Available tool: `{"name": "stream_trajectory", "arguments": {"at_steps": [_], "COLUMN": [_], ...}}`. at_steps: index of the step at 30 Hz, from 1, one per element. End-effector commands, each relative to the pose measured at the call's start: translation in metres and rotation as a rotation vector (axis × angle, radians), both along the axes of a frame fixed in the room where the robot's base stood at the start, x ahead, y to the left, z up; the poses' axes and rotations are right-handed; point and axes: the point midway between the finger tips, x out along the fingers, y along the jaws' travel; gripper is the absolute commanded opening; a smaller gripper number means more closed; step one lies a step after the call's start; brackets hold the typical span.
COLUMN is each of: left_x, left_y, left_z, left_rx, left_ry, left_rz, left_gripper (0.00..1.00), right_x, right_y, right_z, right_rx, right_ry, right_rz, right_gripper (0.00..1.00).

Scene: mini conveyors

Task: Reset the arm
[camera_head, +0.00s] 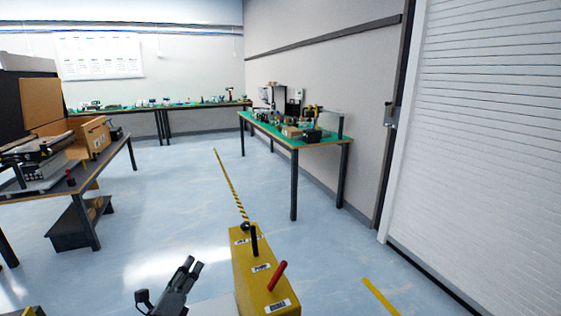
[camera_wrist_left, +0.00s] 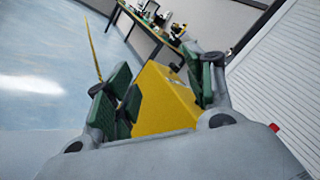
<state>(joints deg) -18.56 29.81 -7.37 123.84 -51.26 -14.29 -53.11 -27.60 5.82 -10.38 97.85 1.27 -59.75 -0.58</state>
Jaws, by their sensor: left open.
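My left gripper (camera_head: 190,268) is low in the head view, left of a yellow control box (camera_head: 262,278). In the left wrist view its two green-padded fingers (camera_wrist_left: 160,92) stand apart, with nothing seen between the pads. The yellow box (camera_wrist_left: 165,100) shows behind the gap between the fingers. It has a black lever (camera_head: 254,242) and a red lever (camera_head: 277,275) on top. My right gripper is not in view.
A green-topped table (camera_head: 290,137) with equipment stands against the right wall. At left is a table (camera_head: 115,150) bearing a cardboard box (camera_head: 92,135) and machinery. A roller shutter (camera_head: 490,130) closes the right side. The middle floor is clear.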

Motion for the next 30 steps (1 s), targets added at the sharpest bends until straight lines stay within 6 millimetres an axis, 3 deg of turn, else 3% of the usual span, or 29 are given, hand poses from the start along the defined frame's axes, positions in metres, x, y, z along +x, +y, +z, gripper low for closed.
{"name": "stream_trajectory", "arguments": {"at_steps": [8, 15, 23, 30], "left_x": [-0.018, -0.046, -0.089, -0.139], "left_y": [0.028, 0.042, 0.039, 0.019], "left_z": [-0.027, -0.064, -0.108, -0.144], "left_rx": [-0.437, -0.792, -1.148, -1.435], "left_ry": [0.161, 0.312, 0.483, 0.651], "left_rz": [0.212, 0.404, 0.625, 0.85], "left_gripper": [0.53, 0.53, 0.53, 0.53], "right_x": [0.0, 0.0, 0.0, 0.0], "right_y": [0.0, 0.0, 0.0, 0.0], "right_z": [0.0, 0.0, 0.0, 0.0], "right_rx": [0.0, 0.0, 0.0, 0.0], "right_ry": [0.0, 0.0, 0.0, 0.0], "right_rz": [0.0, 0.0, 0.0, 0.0], "right_gripper": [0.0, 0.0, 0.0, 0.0]}}
